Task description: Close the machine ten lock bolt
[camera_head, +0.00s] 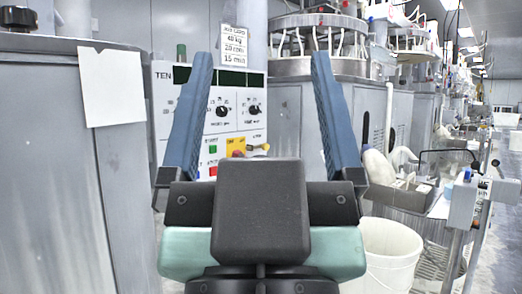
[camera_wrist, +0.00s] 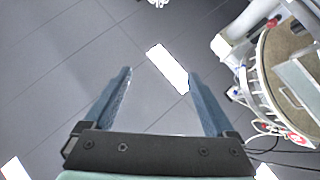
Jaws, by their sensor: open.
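My gripper (camera_head: 262,58) points upward in the middle of the head view, its two blue fingers wide apart with nothing between them. It also shows open and empty in the wrist view (camera_wrist: 158,73). Behind the fingers stands the machine ten control panel (camera_head: 258,107), white and marked "TEN", with dark displays, black knobs and coloured buttons. My fingers and the dark gripper body cover parts of the panel.
A grey cabinet (camera_head: 50,170) with a blank white sheet (camera_head: 112,87) stands close on the left. A white bucket (camera_head: 390,255) and a cart (camera_head: 412,195) are at right. The wrist view faces the ceiling (camera_wrist: 60,60), with a round machine top (camera_wrist: 275,75) at right.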

